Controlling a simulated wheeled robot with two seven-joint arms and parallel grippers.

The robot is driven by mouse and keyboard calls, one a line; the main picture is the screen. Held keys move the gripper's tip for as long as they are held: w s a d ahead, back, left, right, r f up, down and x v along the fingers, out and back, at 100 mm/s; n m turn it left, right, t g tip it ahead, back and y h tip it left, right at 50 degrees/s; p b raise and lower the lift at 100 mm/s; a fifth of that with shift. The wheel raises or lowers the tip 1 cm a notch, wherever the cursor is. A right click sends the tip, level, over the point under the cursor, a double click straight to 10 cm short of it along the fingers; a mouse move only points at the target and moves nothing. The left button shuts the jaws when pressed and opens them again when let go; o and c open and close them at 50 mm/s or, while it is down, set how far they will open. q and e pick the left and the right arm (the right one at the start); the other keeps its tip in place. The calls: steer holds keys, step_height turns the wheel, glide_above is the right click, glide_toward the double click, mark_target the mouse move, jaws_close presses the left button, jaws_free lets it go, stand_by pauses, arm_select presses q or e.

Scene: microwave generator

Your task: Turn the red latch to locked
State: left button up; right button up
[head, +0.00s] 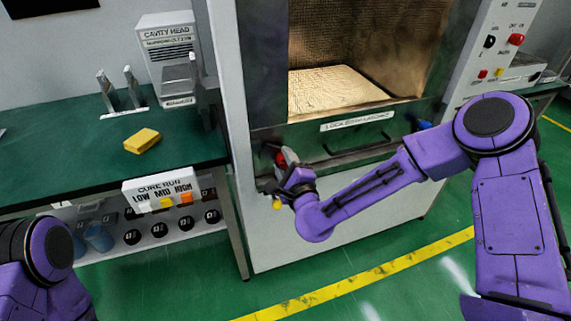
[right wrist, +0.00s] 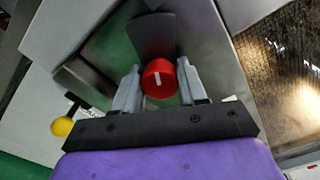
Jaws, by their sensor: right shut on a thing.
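The red latch (head: 280,159) is on the left front of the cabinet, below the open chamber. In the right wrist view the red latch (right wrist: 159,78) is a round red knob with a short white mark, pointing nearly straight up and down in that picture. My right gripper (head: 288,168) is shut on it, with one grey finger on each side in the right wrist view (right wrist: 160,84). In the head view the gripper hides part of the latch. My left arm shows at the lower left, but its gripper is out of view.
A yellow knob (right wrist: 62,126) sticks out beside the latch, and it also shows below my gripper (head: 277,205). A labelled door panel with a handle (head: 360,143) and a blue knob (head: 423,125) lies to the right. A green bench (head: 75,165) holding a yellow block (head: 142,141) stands left.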

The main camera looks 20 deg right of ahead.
steer(key=shift+s+a+f, duration=0.1)
steer(key=shift+f, duration=0.05)
stand_by(0.3)
steer(key=o, duration=0.9)
steer(key=shift+o, duration=0.7)
steer(key=s+b, duration=0.1)
steer(key=s, duration=0.9)
steer(key=shift+s+d+b, duration=0.2)
steer(key=shift+s+b, duration=0.05)
steer(key=shift+b, duration=0.15)
